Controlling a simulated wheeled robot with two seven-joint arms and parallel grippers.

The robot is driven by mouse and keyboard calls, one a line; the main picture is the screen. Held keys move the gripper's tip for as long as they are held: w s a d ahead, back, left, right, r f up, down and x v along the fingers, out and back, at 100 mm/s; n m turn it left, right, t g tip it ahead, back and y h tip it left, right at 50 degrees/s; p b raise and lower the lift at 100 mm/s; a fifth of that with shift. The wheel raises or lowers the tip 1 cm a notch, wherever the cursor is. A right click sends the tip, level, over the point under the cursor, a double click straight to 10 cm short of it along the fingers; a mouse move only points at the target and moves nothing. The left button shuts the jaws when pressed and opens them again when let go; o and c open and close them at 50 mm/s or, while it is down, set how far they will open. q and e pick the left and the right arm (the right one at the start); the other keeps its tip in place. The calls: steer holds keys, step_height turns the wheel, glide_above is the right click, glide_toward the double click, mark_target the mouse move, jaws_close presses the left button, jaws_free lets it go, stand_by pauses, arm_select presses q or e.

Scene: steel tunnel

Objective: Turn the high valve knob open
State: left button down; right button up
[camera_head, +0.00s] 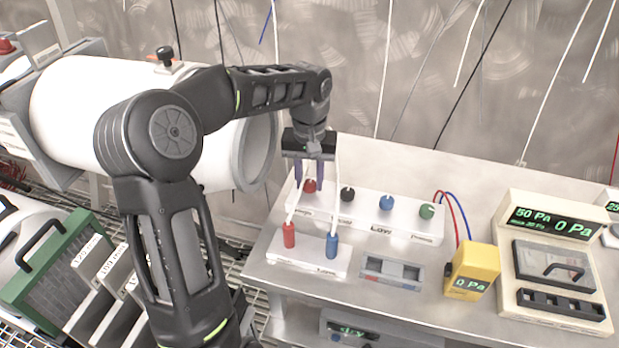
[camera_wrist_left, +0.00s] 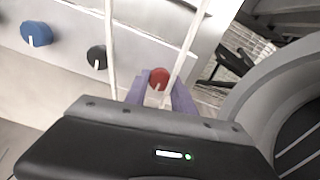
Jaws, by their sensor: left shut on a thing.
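A white valve block (camera_head: 368,219) on the steel table carries a row of knobs: a red knob (camera_head: 309,185) at the left end, then a black knob (camera_head: 347,194), a blue knob (camera_head: 386,203) and a green knob (camera_head: 426,211). The label in front of the red knob is too blurred to read surely. My left gripper (camera_head: 309,184) points down at the red knob, with its purple fingers on either side and shut on it. In the left wrist view the red knob (camera_wrist_left: 158,78) sits between the fingertips. My right gripper is out of view.
A yellow gauge (camera_head: 472,270) and a pressure controller (camera_head: 552,262) stand to the right. A large white cylinder (camera_head: 130,110) is behind my left arm.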

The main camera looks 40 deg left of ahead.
arm_select(q)
steer(key=m+p, duration=0.1)
steer(key=m, duration=0.2)
steer(key=shift+r+m, duration=0.15)
steer(key=shift+m, duration=0.25)
steer(key=m+p, duration=0.2)
steer(key=m, duration=0.3)
steer(key=m+p, duration=0.1)
steer(key=m, duration=0.3)
steer(key=shift+m+p, duration=0.95)
steer(key=shift+m, duration=1.45)
steer(key=c, duration=1.1)
jaws_free()
steer(key=shift+o, duration=0.2)
